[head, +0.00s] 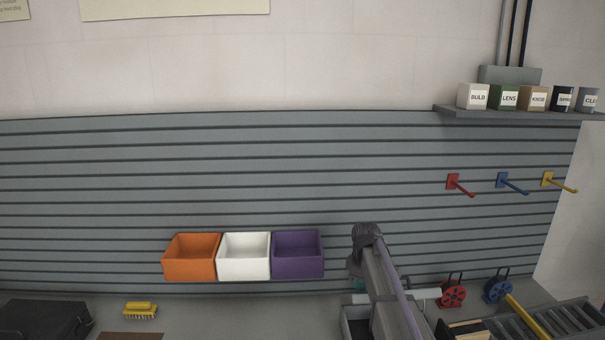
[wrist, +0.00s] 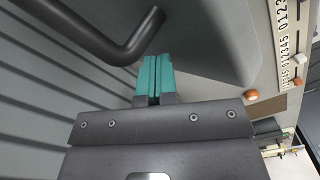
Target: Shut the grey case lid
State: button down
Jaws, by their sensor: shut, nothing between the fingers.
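The grey case (head: 347,322) is at the bottom of the head view, right of centre, mostly hidden behind my arm. Its lid cannot be made out clearly there. In the wrist view a smooth grey panel (wrist: 205,35), which may be the lid, lies just beyond my gripper (wrist: 154,80). The gripper's teal fingers are together and empty. Their tips are close to the panel and to a dark bent bar; I cannot tell whether they touch. In the head view only a bit of teal shows beside my arm.
Orange (head: 190,258), white (head: 244,257) and purple (head: 298,255) bins hang on the slatted wall. A yellow brush (head: 140,311) and a black case (head: 45,320) are at left. Red (head: 452,295) and blue (head: 497,291) reels stand right of my arm. The dark bent bar (wrist: 100,40) crosses the wrist view's upper left.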

jog(key=shift+s+d+f+b, duration=0.1)
jog(key=shift+s+f+b, duration=0.3)
jog(key=shift+s, duration=0.45)
jog(key=shift+s+f+b, duration=0.3)
jog(key=shift+s+f, duration=0.1)
jog(key=shift+s, duration=0.45)
jog(key=shift+r, duration=0.1)
jog(key=shift+w, duration=0.1)
notch_tip(320, 180, up, 8)
jog(key=p, duration=0.8)
jog(key=shift+r, duration=0.15)
